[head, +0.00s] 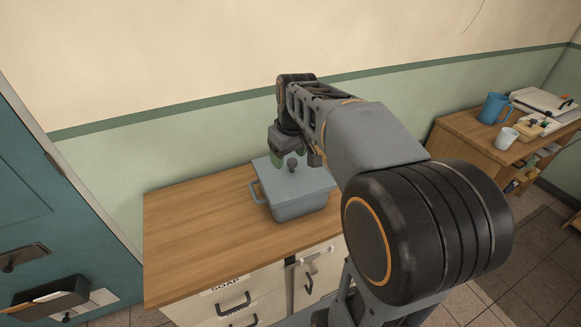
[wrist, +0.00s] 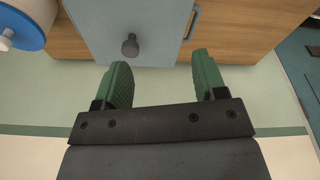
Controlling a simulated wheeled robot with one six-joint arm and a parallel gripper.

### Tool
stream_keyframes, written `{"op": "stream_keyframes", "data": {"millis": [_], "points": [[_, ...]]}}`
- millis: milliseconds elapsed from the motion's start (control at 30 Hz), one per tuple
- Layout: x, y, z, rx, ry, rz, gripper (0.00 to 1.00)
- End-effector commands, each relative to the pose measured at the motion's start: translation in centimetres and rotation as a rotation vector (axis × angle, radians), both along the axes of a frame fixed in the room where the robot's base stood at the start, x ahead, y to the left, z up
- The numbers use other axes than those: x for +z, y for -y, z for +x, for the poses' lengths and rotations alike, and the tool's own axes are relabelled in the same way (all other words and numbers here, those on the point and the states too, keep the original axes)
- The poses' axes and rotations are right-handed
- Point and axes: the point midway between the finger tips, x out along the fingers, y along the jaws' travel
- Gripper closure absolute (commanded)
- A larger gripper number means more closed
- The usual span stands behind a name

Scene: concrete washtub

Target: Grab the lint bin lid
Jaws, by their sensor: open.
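The lint bin is a blue-grey box (head: 297,206) with a side handle, standing on the wooden counter. Its flat lid (head: 312,184) is on top, with a dark round knob (head: 292,164). In the wrist view the lid (wrist: 165,20) fills the top middle, and the knob (wrist: 130,46) stands just beyond the fingertips, nearer the left finger. My gripper (head: 289,157) hangs over the lid's back part, its green fingers apart. In the wrist view my gripper (wrist: 160,62) is open with nothing between the fingers. I cannot tell its exact height above the lid.
The wooden counter (head: 190,235) is clear left of the bin. A green-striped wall (head: 150,150) stands close behind. In the wrist view a blue and white round object (wrist: 25,28) lies at the top left. A side table (head: 455,142) at right holds a blue jug (head: 493,108) and white cup (head: 507,138).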

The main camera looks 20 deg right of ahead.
Motion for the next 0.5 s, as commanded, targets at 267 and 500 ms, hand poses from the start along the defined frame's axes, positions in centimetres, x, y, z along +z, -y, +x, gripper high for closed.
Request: {"op": "stream_keyframes", "data": {"millis": [267, 500], "points": [[1.0, 4.4, 6.2, 0.122, -0.063, 0.007, 0.35], [-1.9, 5.3, 7.5, 0.152, -0.077, 0.011, 0.35]]}}
